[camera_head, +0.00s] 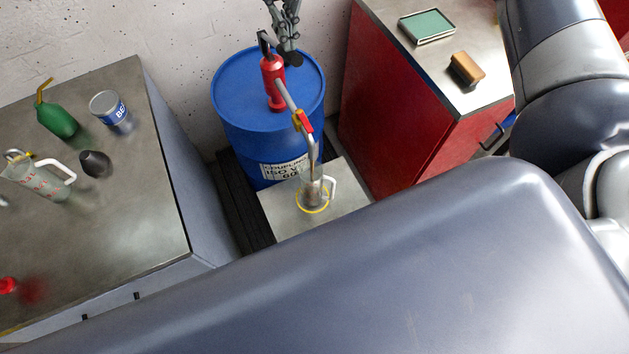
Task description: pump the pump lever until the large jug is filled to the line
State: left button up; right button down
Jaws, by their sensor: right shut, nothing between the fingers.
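A red hand pump (271,82) stands on top of the blue drum (240,104). Its dark lever (263,43) is at the pump's upper end, beside my right gripper. A grey spout pipe with a red and yellow valve (303,121) runs down from the pump to a clear jug (312,192) with a white handle, standing at a yellow ring on a metal plate. The jug's level and fill line are too small to make out. My right gripper (289,57) is shut and empty above the drum's far side; contact with the lever cannot be told. My left gripper is out of view.
The left bench (150,200) holds another jug (38,178) with red markings, a green oil can (57,120), a blue-and-white tin (109,107) and a dark cone-shaped item (95,163). A red cabinet (400,120) stands right of the drum, carrying a green-topped tray (428,26) and a brush-like block (467,70).

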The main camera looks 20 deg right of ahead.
jog(key=shift+s+f+b, duration=1)
jog(key=shift+f+b, duration=2.05)
jog(key=shift+f, duration=1)
notch_tip(320, 180, up, 17)
jog(key=w+p, duration=0.2)
jog(key=p, duration=0.7)
jog(key=shift+r+p, duration=0.15)
jog(key=shift+p, duration=0.2)
